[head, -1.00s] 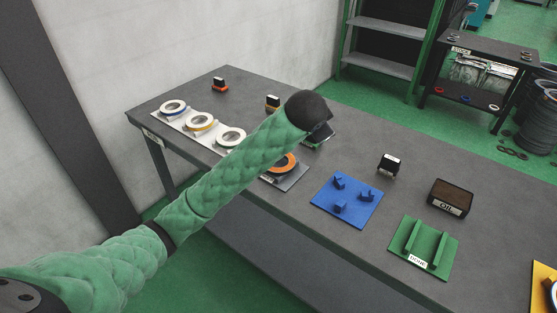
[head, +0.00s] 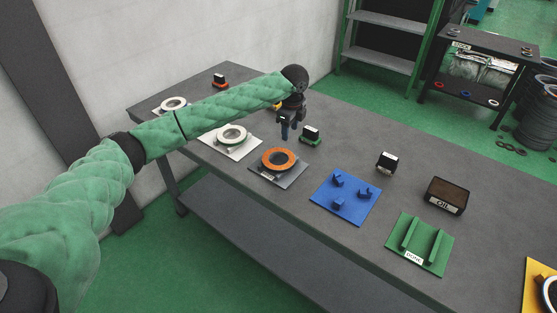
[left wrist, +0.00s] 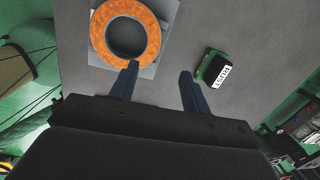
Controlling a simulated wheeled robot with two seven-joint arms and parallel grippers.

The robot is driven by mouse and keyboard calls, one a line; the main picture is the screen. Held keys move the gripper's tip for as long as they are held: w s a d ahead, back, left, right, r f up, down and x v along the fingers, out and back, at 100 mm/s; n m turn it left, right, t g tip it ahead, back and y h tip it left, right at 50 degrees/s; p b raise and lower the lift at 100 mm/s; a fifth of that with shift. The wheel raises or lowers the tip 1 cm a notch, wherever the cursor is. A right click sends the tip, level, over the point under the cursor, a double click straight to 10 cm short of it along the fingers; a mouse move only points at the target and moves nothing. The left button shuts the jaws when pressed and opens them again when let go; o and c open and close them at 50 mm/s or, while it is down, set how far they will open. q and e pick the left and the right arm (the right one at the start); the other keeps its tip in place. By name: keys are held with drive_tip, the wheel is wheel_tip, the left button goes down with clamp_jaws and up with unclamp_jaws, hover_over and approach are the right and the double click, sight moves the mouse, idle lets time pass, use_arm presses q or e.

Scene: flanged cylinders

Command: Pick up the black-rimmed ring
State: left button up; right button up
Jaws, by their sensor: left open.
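A ring with a dark rim (head: 552,293) lies on a yellow plate (head: 534,289) at the right edge of the head view, partly cut off. It looks like the black-rimmed one, but its detail is small. My left gripper (head: 287,132) is open and empty, pointing down over the far side of the table. In the left wrist view its two fingers (left wrist: 160,70) are apart. One fingertip overlaps the edge of an orange ring (left wrist: 153,38) there; I cannot tell the height gap. The orange ring also shows on a grey plate (head: 296,180) in the head view.
White-faced rings (head: 240,131) lie on light plates at the left of the table, partly hidden by my arm. A small labelled block on green (head: 311,134), a blue plate with pegs (head: 353,210), a green rack (head: 432,252) and an oil box (head: 447,193) stand on the table.

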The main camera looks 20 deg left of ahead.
sight(289, 154)
use_arm(q)
drive_tip(key=shift+s+f+m+g, duration=0.2)
drive_tip(key=shift+f+m+g, duration=0.25)
drive_tip(key=shift+m, duration=0.45)
drive_tip(key=shift+s+f+m+h, duration=0.15)
drive_tip(key=shift+m+h, duration=0.15)
drive_tip(key=shift+m, duration=0.4)
drive_tip(key=shift+s+d+m, duration=0.15)
drive_tip(key=shift+m, duration=0.85)
drive_tip(key=shift+f, duration=0.2)
wheel_tip(289, 154, down, 2)
drive_tip(key=shift+f+p, duration=0.1)
drive_tip(key=shift+p, duration=0.4)
wheel_tip(289, 154, down, 3)
drive_tip(key=p, duration=0.2)
drive_tip(key=shift+s+d+f+m+p, duration=0.1)
drive_tip(key=shift+f+m+p, duration=0.1)
drive_tip(key=shift+m+p, duration=0.1)
drive_tip(key=shift+f, duration=0.9)
use_arm(e)
drive_tip(key=s+d+f+t, duration=0.2)
drive_tip(key=d+f, duration=0.1)
drive_tip(key=f, duration=0.5)
drive_tip(key=shift+s+f, duration=0.25)
drive_tip(key=shift+s, duration=0.05)
